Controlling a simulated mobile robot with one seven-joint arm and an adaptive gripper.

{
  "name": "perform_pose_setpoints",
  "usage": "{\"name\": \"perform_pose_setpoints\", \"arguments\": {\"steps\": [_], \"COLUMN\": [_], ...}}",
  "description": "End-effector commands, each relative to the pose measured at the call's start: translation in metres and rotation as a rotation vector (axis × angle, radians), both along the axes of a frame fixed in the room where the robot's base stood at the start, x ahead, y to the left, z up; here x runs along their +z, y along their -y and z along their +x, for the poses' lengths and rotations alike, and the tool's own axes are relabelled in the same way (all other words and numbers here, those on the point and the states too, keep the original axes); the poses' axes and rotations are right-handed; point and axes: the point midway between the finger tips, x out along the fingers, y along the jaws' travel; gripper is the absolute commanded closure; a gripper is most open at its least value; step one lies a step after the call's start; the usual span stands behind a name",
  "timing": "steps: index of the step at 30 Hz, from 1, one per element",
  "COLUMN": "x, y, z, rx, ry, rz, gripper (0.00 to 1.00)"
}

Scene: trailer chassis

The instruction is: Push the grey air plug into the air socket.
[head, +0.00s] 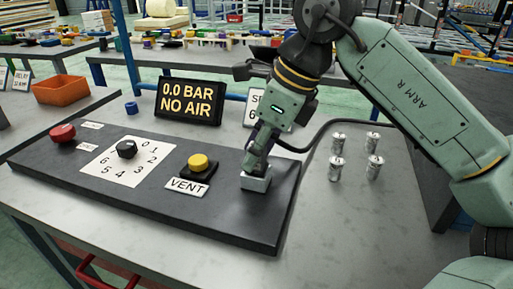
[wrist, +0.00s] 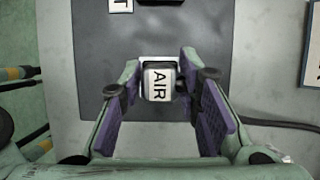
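The grey air plug (wrist: 158,83), with a white AIR label, sits between my fingers in the wrist view. The light grey air socket (head: 256,182) is a small block near the right end of the dark panel; its rim (wrist: 147,60) shows behind the plug in the wrist view. My gripper (head: 260,165) points down right over the socket. In the wrist view my gripper (wrist: 160,80) is open, with narrow gaps beside the plug. The fingers hide most of the plug in the head view. I cannot tell how deep it sits in the socket.
A black hose (head: 318,128) runs from near my gripper to the right. A display (head: 189,101) reads 0.0 BAR NO AIR. The dark panel (head: 225,215) carries a yellow VENT button (head: 198,162), a dial (head: 126,149) and a red button (head: 62,133). Several metal cylinders (head: 337,168) stand right.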

Motion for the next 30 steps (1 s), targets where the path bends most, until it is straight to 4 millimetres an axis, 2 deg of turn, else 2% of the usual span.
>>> {"name": "perform_pose_setpoints", "arguments": {"steps": [5,13,17,20,30], "x": [0.000,0.001,0.007,0.019,0.087], "y": [0.000,0.000,0.001,0.006,0.032], "z": [0.000,0.000,0.000,-0.001,-0.010], "rx": [0.000,0.000,-0.001,-0.003,-0.003], "ry": [0.000,0.000,0.001,0.002,0.002], "rz": [0.000,0.000,0.000,0.002,0.002], "gripper": [0.55,0.55,0.55,0.55,0.55]}}
